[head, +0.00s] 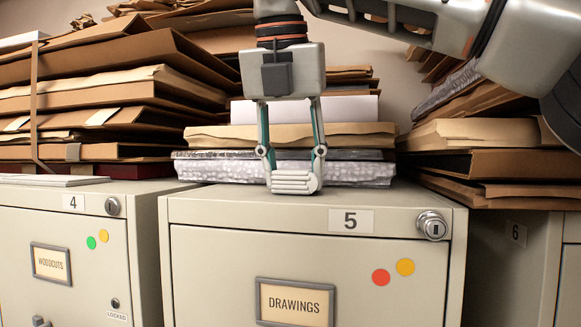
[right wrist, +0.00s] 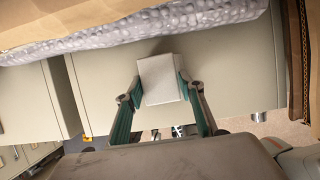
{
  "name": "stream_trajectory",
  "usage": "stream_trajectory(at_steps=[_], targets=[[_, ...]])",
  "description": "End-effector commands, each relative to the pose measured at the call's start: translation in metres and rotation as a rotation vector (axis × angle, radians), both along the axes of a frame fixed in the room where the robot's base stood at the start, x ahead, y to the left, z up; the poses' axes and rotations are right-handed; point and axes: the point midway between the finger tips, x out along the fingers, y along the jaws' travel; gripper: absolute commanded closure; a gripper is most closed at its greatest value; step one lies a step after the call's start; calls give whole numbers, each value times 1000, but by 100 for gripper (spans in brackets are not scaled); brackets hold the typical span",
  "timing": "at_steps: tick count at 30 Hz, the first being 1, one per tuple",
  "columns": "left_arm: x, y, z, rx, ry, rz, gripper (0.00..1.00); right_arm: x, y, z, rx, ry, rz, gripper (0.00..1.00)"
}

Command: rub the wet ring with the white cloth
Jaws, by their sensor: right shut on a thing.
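My right gripper (head: 291,172) points down over the top of the cabinet marked 5 (head: 390,200), near its front edge. It is shut on the white cloth (right wrist: 160,79), a small folded pad between the two fingertips in the right wrist view. In the head view the cloth (head: 292,183) shows as a pale layered block at or just above the cabinet top; I cannot tell whether it touches. I see no wet ring in either view; the cloth and gripper may hide it. My left gripper is not in view.
A stack of papers and folders (head: 330,137) stands close behind the gripper on cabinet 5. Tall folder piles stand on the left (head: 110,90) and right (head: 490,135) cabinets. The cabinet top is bare on both sides of the cloth.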

Motion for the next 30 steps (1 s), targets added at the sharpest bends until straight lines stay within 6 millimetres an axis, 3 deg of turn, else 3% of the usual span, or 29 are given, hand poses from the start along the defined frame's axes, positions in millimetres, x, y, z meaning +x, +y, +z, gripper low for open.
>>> stream_trajectory(at_steps=[8,21,30], targets=[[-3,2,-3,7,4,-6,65,-2,1,-4,-1,0,2,89],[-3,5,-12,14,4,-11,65,-35,12,-9,-3,8,2,89],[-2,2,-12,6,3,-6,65,-40,14,-11,-5,14,3,89]])
